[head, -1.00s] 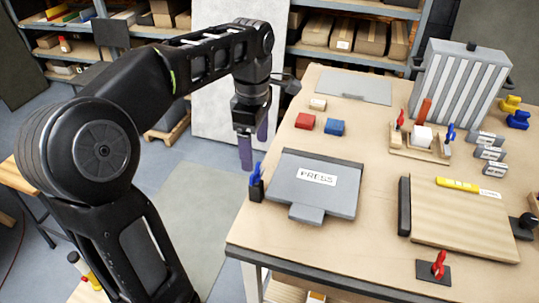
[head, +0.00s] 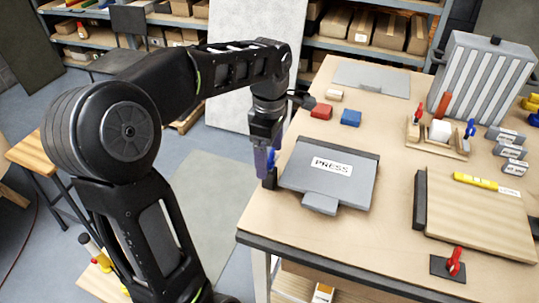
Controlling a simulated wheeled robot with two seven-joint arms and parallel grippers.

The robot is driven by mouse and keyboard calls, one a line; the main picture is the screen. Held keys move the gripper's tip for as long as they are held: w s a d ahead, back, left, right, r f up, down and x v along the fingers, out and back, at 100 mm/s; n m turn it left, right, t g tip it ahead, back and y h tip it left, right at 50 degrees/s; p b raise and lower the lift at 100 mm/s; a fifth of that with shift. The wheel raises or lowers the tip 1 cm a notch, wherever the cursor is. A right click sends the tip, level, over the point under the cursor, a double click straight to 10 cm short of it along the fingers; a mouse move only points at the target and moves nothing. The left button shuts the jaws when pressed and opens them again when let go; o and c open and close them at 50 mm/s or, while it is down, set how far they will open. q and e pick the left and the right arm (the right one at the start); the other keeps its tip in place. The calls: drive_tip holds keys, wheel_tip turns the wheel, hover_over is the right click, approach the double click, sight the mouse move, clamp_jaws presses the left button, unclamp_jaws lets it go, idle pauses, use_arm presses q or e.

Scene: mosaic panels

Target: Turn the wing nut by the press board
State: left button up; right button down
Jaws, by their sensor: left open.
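The grey press board (head: 325,190) with its white "PRESS" label lies on the near left part of the workbench. A blue wing nut (head: 271,158) on a small black block (head: 268,180) stands at the board's left edge. My left gripper (head: 267,162) points down at this wing nut, with its purple fingers open. The fingers partly cover the wing nut, one finger on its left and the other behind it. I cannot tell whether they touch it. My right gripper is not in view.
A red wing nut (head: 455,263) stands at the front right, near a wooden board (head: 480,215). Red and blue blocks (head: 351,118) lie behind the press board. A wooden stand (head: 437,145) holds more red and blue pieces. Bare bench (head: 385,240) lies between.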

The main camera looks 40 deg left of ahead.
use_arm(q)
drive_tip(key=shift+f, duration=0.3)
drive_tip(key=c, duration=1.4)
